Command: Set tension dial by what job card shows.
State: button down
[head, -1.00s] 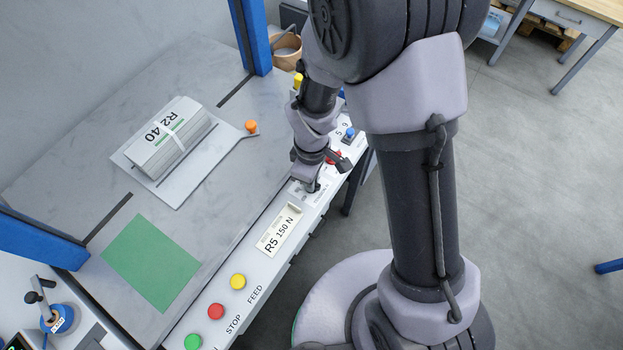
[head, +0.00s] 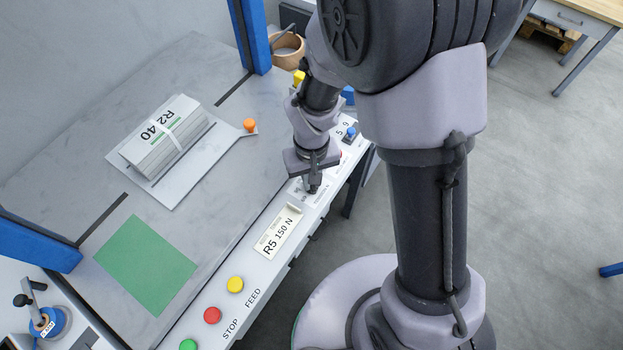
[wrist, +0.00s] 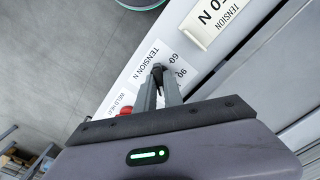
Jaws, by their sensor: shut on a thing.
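The job card (head: 278,232) lies on the front panel and reads "R5 150 N"; its corner, with "0 N" and "TENSION", also shows in the wrist view (wrist: 214,20). The tension dial (wrist: 158,69) is a small dark knob beside the printed "TENSION N", with "60" and "90" legible near it. My gripper (wrist: 160,88) is shut on the dial, its two fingers either side of it. In the head view my gripper (head: 312,187) is at the panel just beyond the card. The fingers hide much of the dial, and I cannot tell its exact setting.
Yellow (head: 235,285), red (head: 212,315) and green (head: 188,345) buttons line the near panel. A strapped paper bundle (head: 163,135) marked "R2 40" lies on the table beside a green sheet (head: 145,265). A blue knob (head: 351,132) stands beyond my gripper.

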jog(key=shift+m, duration=0.6)
jog(key=c, duration=1.5)
grip_release()
jog(key=shift+o, duration=0.2)
jog(key=shift+r, duration=0.1)
notch_tip(320, 180, up, 17)
jog(key=p, duration=0.7)
jog(key=shift+r, duration=0.15)
jog(key=s+d+r+m+t+y+b, duration=0.1)
jog(key=s+d+r+m+t, duration=0.2)
jog(key=s+r, duration=0.2)
jog(key=s+d+r+m+t+y+b, duration=0.1)
jog(key=s+d+r+m+t, duration=0.1)
jog(key=s+d+r, duration=0.2)
notch_tip(320, 180, up, 4)
jog(key=s, duration=0.2)
jog(key=shift+s+r+m+t+b, duration=0.15)
jog(key=shift+s+m+t+b, duration=0.15)
jog(key=shift+m+t, duration=0.1)
